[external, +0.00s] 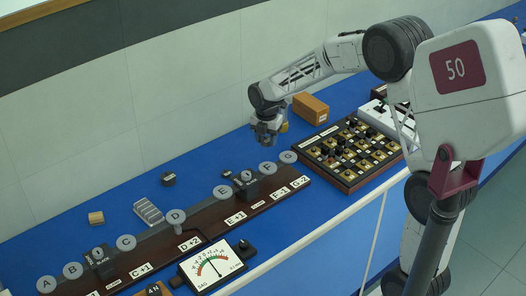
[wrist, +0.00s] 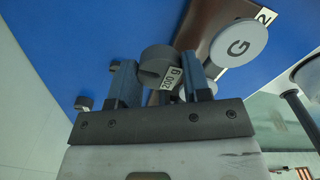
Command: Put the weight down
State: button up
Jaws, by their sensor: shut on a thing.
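My gripper (external: 266,138) is shut on a dark grey slotted weight (wrist: 156,62) marked "200 g". In the wrist view the weight sits between the two fingers of my gripper (wrist: 160,78). In the external view the gripper hangs above the blue bench, behind the right end of the long dark rail (external: 206,220), near discs F and G. The held weight is hard to make out there. Another small dark weight (external: 168,179) stands on the bench behind the rail. Dark labelled weights also sit on the rail near E (external: 245,186) and near B (external: 100,262).
Lettered discs line the rail; disc G (external: 288,157) also shows in the wrist view (wrist: 238,46). A board of brass pieces (external: 347,152) and an orange-brown box (external: 310,108) stand right. A dial meter (external: 212,267) is in front.

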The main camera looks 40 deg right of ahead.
send_over(258, 159)
jog(key=shift+a+f, duration=0.15)
jog(key=shift+f, duration=0.2)
jog(key=shift+f, duration=0.1)
jog(key=shift+f, duration=3.05)
jog(key=shift+f, duration=1.85)
jog(key=shift+f, duration=0.15)
jog(key=o, duration=1)
